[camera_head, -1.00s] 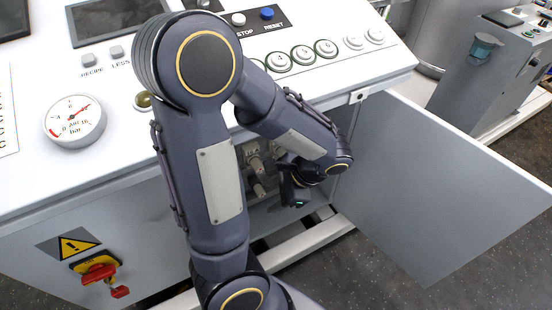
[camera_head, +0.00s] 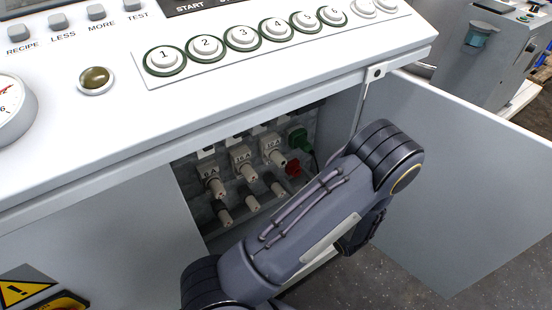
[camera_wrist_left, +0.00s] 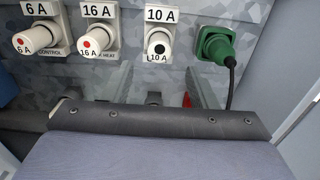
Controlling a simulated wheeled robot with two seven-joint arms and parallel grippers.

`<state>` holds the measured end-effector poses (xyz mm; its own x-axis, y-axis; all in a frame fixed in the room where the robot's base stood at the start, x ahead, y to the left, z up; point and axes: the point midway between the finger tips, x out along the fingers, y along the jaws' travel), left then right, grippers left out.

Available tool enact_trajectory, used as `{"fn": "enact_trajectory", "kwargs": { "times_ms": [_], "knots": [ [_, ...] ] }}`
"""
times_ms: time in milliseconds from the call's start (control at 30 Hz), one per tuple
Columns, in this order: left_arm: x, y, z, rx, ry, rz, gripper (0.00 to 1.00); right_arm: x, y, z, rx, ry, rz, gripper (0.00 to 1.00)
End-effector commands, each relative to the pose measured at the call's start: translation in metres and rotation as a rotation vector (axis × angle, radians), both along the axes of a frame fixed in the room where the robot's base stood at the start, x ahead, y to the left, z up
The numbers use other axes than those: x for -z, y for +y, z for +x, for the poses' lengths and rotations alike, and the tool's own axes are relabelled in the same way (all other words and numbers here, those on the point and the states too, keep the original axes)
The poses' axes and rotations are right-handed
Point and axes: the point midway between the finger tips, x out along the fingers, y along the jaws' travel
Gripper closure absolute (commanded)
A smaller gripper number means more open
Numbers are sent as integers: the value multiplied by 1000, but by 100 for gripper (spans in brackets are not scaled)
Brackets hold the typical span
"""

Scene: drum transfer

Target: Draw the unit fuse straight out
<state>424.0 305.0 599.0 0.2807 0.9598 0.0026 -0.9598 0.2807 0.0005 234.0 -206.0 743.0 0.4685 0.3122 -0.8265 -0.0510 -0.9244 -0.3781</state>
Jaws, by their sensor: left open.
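Fuse holders labelled 6 A (camera_head: 213,185), 16 A (camera_head: 243,166) and 10 A (camera_head: 274,152) sit in a row inside the open cabinet. They also show in the left wrist view, 6 A (camera_wrist_left: 37,38), 16 A (camera_wrist_left: 95,38) and 10 A (camera_wrist_left: 157,43). The 6 A and 16 A caps have red centres; the 10 A cap has a dark centre. Which one is the unit fuse I cannot read. My left gripper (camera_wrist_left: 162,88) is open, its fingers below the 10 A holder. In the head view my arm mostly hides it. My right gripper is not in view.
A lower row of holders (camera_head: 250,202) sits under the labelled ones. A green plug (camera_head: 297,138) with a cable and a red part (camera_head: 293,168) are to the right. The open cabinet door (camera_head: 470,200) stands at right; the white console top (camera_head: 110,140) overhangs the opening.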

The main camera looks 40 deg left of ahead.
Motion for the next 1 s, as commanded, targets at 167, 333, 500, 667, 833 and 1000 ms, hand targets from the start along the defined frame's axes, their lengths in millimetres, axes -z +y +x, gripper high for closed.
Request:
{"fn": "enact_trajectory", "kwargs": {
  "times_ms": [167,333,500,667,833,1000],
  "knots": [
    [0,8,1,-5,0,-1,47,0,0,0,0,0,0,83],
    [0,27,6,-6,-1,-1,47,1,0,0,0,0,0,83],
    [0,52,13,-6,-1,-1,47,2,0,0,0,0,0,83],
    [0,71,19,-5,-1,-1,47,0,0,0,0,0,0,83],
    [0,83,23,-4,0,-2,47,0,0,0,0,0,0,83],
    [0,87,24,-3,1,-2,47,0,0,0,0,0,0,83]
  ]
}}
